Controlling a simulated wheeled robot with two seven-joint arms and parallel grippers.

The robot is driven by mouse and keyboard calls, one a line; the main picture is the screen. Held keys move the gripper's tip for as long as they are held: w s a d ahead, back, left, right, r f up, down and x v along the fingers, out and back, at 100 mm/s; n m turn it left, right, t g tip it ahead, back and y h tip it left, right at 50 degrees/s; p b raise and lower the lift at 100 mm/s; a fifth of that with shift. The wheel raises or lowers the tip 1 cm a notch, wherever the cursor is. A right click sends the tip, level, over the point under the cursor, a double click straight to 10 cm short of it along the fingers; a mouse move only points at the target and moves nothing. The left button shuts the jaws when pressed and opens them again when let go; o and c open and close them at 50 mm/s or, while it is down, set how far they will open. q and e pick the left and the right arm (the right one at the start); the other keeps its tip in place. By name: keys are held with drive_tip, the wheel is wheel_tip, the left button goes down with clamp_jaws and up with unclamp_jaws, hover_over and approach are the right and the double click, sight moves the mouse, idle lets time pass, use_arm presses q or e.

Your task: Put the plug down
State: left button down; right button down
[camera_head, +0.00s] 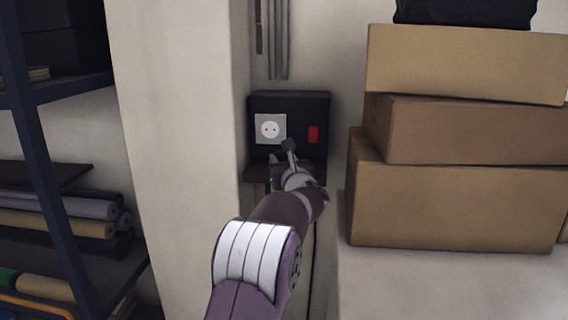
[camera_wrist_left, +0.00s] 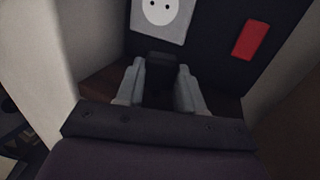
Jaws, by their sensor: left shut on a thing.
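My left gripper (camera_head: 284,160) is shut on a dark plug (camera_head: 289,145), in front of a black panel (camera_head: 290,103). In the wrist view my left gripper (camera_wrist_left: 160,72) shows both grey fingers with the dark plug (camera_wrist_left: 158,62) between them. The plug is apart from the white wall socket (camera_head: 270,129), which is empty and sits up and left of it; the socket also shows in the wrist view (camera_wrist_left: 160,12). A small brown shelf (camera_head: 257,173) lies below the panel. Whether the plug touches this shelf is hard to tell. My right gripper is not in view.
A red switch (camera_head: 314,134) sits on the panel, right of the socket. A pale pillar (camera_head: 185,150) stands close on the left. Stacked cardboard boxes (camera_head: 455,205) stand on the right. A dark rack with rolls (camera_head: 85,208) is at the far left.

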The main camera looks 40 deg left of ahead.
use_arm(q)
drive_tip(key=c, duration=0.8)
unclamp_jaws()
wheel_tip(320, 180, down, 2)
drive_tip(key=shift+a+f, duration=0.1)
drive_tip(key=shift+o, duration=0.5)
drive_tip(key=shift+w+a, duration=0.25)
drive_tip(key=shift+a, duration=0.2)
drive_tip(key=r+p, duration=0.2)
drive_tip(key=shift+d+r+p, duration=0.2)
drive_tip(key=shift+r+p, duration=0.05)
drive_tip(key=shift+p, duration=0.1)
drive_tip(key=b+v, duration=0.6)
drive_tip(key=v, duration=0.6)
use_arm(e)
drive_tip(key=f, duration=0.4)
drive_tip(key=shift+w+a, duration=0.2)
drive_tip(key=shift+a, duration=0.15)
use_arm(q)
drive_tip(key=shift+f, duration=0.1)
